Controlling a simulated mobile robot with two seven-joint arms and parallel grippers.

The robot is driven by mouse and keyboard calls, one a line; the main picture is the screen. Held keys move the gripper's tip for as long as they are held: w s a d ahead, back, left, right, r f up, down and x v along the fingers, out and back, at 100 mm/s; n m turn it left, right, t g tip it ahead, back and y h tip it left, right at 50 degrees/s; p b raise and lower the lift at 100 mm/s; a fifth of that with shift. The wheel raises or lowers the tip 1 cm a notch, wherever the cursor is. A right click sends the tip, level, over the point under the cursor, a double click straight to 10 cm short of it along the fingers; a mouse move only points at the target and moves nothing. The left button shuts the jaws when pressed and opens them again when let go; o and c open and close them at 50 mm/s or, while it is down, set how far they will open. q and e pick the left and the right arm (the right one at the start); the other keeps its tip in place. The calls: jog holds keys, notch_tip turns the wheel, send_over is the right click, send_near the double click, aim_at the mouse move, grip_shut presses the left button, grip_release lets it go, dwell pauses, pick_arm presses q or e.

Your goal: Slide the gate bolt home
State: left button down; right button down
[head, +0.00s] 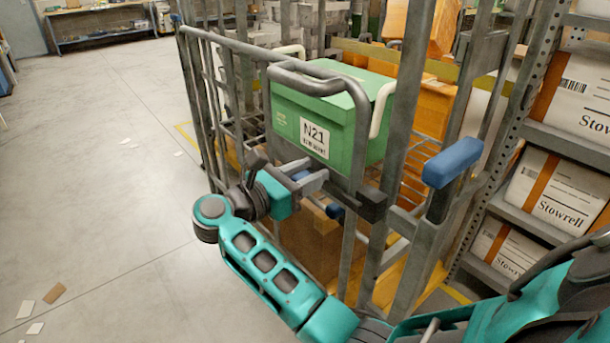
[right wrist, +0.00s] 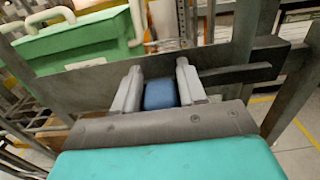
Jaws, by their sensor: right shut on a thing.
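My right gripper (head: 303,180) is at the front of a grey metal cage gate (head: 358,130). In the right wrist view its two pale fingers (right wrist: 160,88) stand on either side of a blue bolt knob (right wrist: 160,95) and are shut on it. A dark bar (right wrist: 237,74) runs right from the knob to a dark block (right wrist: 270,52), which also shows in the head view (head: 372,204). The fingers hide part of the bolt. My left gripper is not in view.
A blue-capped lever (head: 453,162) sticks out on the right post. Racks of Stowrell boxes (head: 556,198) stand close on the right. The floor (head: 110,150) at left is mostly clear.

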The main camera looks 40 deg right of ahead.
jog(key=shift+s+f, duration=0.15)
jog(key=shift+s, duration=0.5)
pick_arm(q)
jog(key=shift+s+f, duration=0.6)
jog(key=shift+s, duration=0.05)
pick_arm(e)
jog(key=shift+s+d, duration=0.1)
jog(key=shift+s, duration=0.1)
jog(key=c, duration=1)
grip_release()
jog(key=shift+o, duration=1.4)
jog(key=shift+s, duration=0.15)
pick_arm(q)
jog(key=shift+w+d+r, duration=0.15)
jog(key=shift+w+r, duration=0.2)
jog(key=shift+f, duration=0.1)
